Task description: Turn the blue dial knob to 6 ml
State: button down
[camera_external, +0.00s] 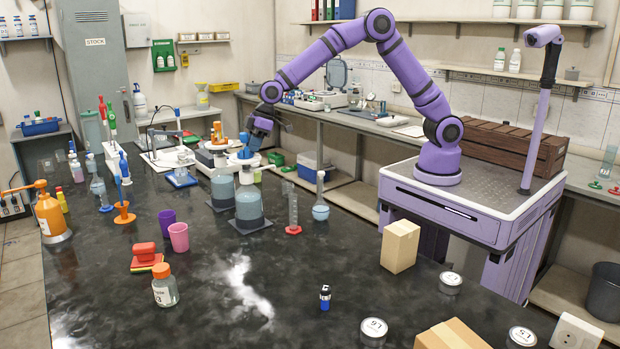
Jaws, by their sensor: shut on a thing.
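The blue dial knob (244,153) sits low on a white unit at the far side of the dark bench, above a large grey-blue bottle. My gripper (250,143) points down at the knob from the upper right, its jaws shut on it. The fingers and the knob are small and overlap here. The dial's marks and the reading in ml are too small to make out.
An orange-knobbed unit (218,138) stands close left of my gripper. The front middle of the bench is mostly clear.

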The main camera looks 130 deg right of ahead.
jog(key=shift+d+n, duration=0.1)
jog(key=shift+n, duration=0.3)
jog(key=c, duration=1.1)
grip_release()
jog(key=v, duration=1)
jog(key=shift+d+r, duration=0.15)
jog(key=shift+r, duration=0.25)
